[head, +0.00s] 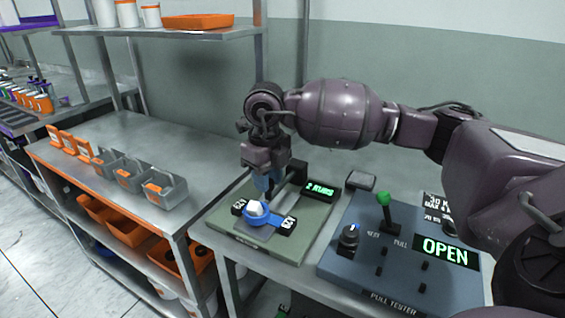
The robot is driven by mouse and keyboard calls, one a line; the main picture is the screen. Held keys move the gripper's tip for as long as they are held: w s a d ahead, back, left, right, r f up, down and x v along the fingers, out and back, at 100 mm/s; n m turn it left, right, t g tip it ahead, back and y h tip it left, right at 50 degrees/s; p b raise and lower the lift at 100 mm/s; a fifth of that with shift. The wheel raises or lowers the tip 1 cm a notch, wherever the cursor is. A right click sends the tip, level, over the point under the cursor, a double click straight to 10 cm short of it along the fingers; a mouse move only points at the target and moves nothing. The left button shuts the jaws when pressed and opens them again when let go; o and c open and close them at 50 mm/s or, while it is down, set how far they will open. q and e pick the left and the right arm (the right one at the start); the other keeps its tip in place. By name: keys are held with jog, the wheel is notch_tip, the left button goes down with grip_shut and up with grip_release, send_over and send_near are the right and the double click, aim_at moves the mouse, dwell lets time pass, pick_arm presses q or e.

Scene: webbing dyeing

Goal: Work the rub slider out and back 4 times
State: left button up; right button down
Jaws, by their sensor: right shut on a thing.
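The rub tester (224,226) is a green plate at the front of the bench, with a black display reading "2 RUBS" (320,189). Its rub slider (258,219) shows as a blue ring-like piece with a white top, between two black scale blocks. My right gripper (267,192) comes down from above and is shut on the slider's upper part. The fingers hide part of what they hold, and the slider's exact position along its travel is hard to read. My left gripper is out of view.
A blue pull tester (340,262) with a green-knobbed lever (384,199) and an "OPEN" display (447,251) stands to the right. Grey bins (165,189) and orange holders (72,143) line the left bench. A metal shelf (170,33) is above.

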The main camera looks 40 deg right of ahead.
jog(key=shift+s+a, duration=0.25)
jog(key=shift+a, duration=0.25)
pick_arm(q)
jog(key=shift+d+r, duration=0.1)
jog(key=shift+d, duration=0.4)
pick_arm(e)
jog(key=shift+f, duration=0.1)
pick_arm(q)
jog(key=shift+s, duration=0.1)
pick_arm(e)
jog(key=c, duration=1.2)
grip_release()
jog(key=o, duration=0.3)
jog(key=shift+a, duration=0.15)
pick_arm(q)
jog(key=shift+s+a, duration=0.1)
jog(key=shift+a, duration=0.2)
pick_arm(e)
jog(key=shift+o, duration=0.2)
